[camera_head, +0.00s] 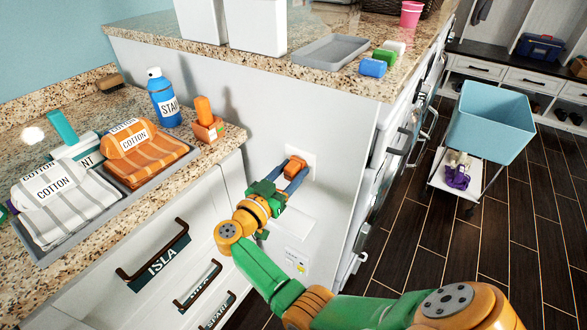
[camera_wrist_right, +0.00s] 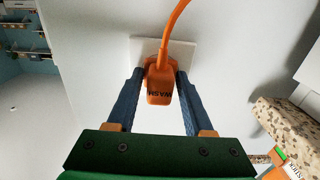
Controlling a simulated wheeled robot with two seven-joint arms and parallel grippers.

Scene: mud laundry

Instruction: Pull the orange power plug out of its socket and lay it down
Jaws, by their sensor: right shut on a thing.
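The orange power plug (camera_head: 295,164) is at a white socket plate (camera_head: 303,156) on the white side panel below the raised counter. In the right wrist view the plug (camera_wrist_right: 159,88) carries dark lettering, and an orange cord rises from it. The socket plate (camera_wrist_right: 181,52) shows behind it. My right gripper (camera_head: 292,174) is shut on the plug, with a blue finger on each side in the wrist view (camera_wrist_right: 160,85). The plug appears against the plate; its prongs are hidden. My left gripper is not in view.
The lower granite counter (camera_head: 222,140) at left holds a blue spray bottle (camera_head: 163,98), an orange-handled item (camera_head: 206,122) and a grey tray (camera_head: 125,196) of folded cloths. A grey tray (camera_head: 330,52) sits on the upper counter. A blue bin cart (camera_head: 490,120) stands right.

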